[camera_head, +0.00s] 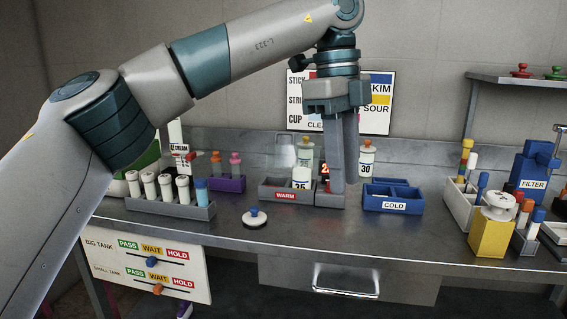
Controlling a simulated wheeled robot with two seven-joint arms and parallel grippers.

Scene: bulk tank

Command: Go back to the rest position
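My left arm reaches in from the left across the upper part of the view. My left gripper (342,186) points straight down over the bench, between the warm rack (270,192) and the blue cold rack (393,205). Its two fingers are close together and look shut. I see nothing held between them. The fingertips are low, by a small grey block (329,200) with a red digit display partly hidden behind the fingers. I cannot tell whether they touch it. My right gripper is not in view.
A grey tube rack (172,208) with several tubes is at left. A white-and-blue knob (254,217) lies on the bench. A yellow block (491,235) and the blue filter unit (531,170) stand at right. The front middle bench is clear.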

